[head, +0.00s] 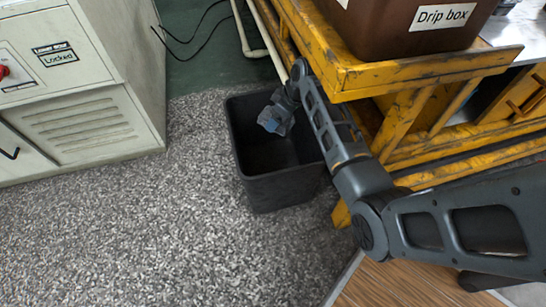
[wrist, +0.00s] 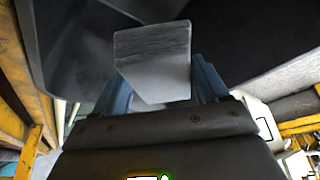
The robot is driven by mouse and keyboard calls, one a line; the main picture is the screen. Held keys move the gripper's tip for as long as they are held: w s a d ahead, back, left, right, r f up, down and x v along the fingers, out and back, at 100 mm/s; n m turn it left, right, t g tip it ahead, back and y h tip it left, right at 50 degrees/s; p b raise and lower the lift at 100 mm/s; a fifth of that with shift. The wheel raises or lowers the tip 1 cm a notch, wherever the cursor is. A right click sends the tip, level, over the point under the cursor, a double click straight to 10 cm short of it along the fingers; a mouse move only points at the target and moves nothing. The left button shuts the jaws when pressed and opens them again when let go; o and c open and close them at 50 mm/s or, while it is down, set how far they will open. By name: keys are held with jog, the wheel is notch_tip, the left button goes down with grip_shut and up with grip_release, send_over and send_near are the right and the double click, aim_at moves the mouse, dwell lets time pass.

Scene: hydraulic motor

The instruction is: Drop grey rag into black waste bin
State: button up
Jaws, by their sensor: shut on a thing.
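The black waste bin (head: 275,190) stands on the grey speckled floor in the middle of the head view. Its dark wall also shows in the wrist view (wrist: 75,40). My gripper (head: 270,122) is over the bin's opening, near its back part. In the wrist view my gripper (wrist: 170,85) has its two blue fingers on either side of the grey rag (wrist: 155,55) and is shut on it. In the head view the rag is small and hard to tell from the gripper.
A yellow worn metal frame (head: 400,75) stands right of the bin, close to my arm. A brown box labelled "Drip box" (head: 400,30) sits on it. A pale cabinet (head: 85,85) stands at the left. The floor (head: 150,235) in front of the bin is clear.

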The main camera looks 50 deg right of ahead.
jog(key=o, duration=1)
jog(key=shift+o, duration=0.2)
jog(key=shift+r, duration=0.1)
jog(key=p+v, duration=0.4)
jog(key=v, duration=0.3)
jog(key=shift+s+r, duration=0.15)
jog(key=shift+r, duration=0.25)
